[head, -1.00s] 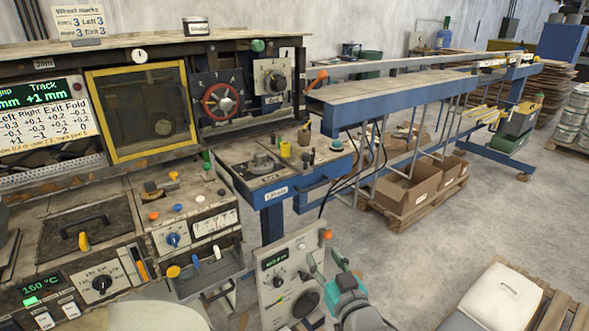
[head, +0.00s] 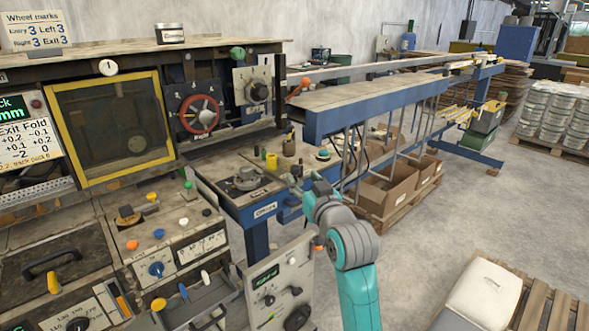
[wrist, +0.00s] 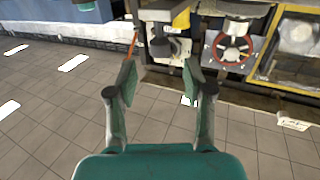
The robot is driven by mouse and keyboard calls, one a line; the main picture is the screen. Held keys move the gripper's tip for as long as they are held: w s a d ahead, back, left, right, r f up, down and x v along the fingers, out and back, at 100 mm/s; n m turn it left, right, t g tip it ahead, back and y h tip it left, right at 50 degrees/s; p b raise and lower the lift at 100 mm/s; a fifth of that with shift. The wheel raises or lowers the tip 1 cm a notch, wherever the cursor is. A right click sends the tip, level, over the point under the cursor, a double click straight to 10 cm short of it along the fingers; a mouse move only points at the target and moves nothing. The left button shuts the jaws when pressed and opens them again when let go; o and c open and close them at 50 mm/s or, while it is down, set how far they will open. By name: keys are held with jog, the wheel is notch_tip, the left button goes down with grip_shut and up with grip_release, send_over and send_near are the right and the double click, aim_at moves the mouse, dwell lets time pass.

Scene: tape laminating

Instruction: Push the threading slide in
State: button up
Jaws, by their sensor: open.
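My gripper (head: 303,183) is raised in front of the blue side table (head: 262,211) in the head view. In the wrist view my gripper (wrist: 160,78) is open, with nothing between its two fingers. The wrist picture appears upside down. The machine front carries a red handwheel (head: 199,114), a grey panel with a black dial (head: 256,90), an orange-ended lever (head: 300,88) and a green knob (head: 237,53). The handwheel also shows in the wrist view (wrist: 232,48). I cannot tell which part is the threading slide. My gripper appears apart from the machine.
A yellow-framed window (head: 110,130) is at the left of the machine. A control box (head: 280,287) stands in front, left of my arm. A long blue bench (head: 375,92) runs back right, with cardboard boxes (head: 388,192) below. A pallet (head: 540,306) lies front right; grey floor between is open.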

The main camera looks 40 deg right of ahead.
aim_at(297, 171)
jog(key=x, duration=0.6)
jog(key=shift+w+d, duration=0.15)
jog(key=shift+w, duration=0.15)
grip_shut()
